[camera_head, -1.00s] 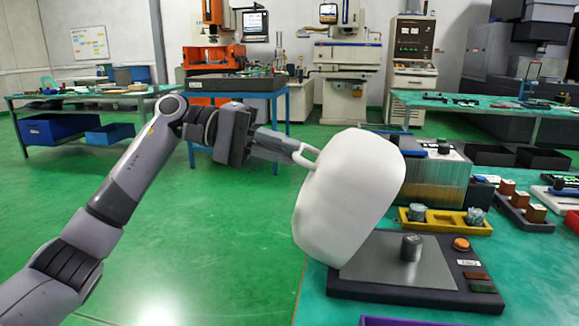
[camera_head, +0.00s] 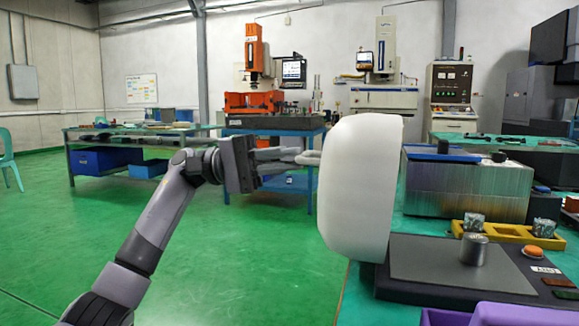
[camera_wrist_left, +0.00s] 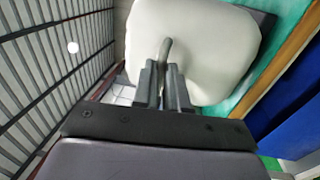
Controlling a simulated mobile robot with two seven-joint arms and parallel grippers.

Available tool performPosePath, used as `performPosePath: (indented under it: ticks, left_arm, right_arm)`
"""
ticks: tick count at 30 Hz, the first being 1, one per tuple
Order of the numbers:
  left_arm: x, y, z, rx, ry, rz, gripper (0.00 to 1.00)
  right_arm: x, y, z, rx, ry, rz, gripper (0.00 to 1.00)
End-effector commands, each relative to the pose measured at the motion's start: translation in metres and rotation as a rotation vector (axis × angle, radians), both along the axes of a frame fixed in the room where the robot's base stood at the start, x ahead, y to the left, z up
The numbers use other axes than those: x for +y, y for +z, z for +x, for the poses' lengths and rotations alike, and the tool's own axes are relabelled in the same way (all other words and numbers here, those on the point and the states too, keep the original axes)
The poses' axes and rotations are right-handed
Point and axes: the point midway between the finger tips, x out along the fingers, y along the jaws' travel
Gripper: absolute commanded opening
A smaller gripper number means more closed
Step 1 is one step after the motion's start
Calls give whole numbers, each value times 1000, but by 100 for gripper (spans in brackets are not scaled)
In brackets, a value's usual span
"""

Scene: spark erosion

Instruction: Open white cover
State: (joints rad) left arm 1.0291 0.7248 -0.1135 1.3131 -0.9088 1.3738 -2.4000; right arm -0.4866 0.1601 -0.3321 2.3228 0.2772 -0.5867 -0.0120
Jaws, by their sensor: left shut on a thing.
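The white cover (camera_head: 360,190) is a large rounded shell. In the head view it stands on edge at the left side of the dark machine base (camera_head: 430,296), tilted up so that the base's grey plate (camera_head: 440,262) is uncovered. My left gripper (camera_head: 300,156) comes in from the left and is shut on the cover's handle (camera_head: 309,158). In the left wrist view the cover (camera_wrist_left: 205,50) fills the top middle, and the gripper fingers (camera_wrist_left: 164,85) close around the curved handle (camera_wrist_left: 164,50). My right gripper is not in view.
A metal cylinder (camera_head: 474,249) stands on the plate, with an orange button (camera_head: 531,251) beside it. Behind are a yellow tray (camera_head: 509,232) and a ribbed metal box (camera_head: 465,186). A purple bin (camera_head: 520,316) is at the front right. Green floor lies open at left.

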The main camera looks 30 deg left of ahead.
Motion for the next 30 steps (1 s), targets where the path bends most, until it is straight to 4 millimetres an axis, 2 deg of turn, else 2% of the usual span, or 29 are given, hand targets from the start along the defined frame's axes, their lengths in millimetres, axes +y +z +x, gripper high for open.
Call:
performPosePath:
  ticks: [13, 14, 15, 16, 26, 30]
  left_arm:
    - [1, 0, 0, -1, 3, -9, 0]
    - [1, 0, 0, -1, 3, -9, 19]
    - [1, 0, 0, -1, 3, -8, 32]
    - [1, 0, 0, -2, 3, -8, 38]
    - [3, 0, 0, -2, 2, -8, 38]
    - [19, -1, -4, -1, 5, -10, 38]
  right_arm:
    - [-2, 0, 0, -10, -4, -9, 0]
    - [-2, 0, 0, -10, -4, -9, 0]
    - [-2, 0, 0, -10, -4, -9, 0]
    - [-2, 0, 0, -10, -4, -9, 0]
    - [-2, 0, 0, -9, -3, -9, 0]
    - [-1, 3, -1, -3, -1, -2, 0]
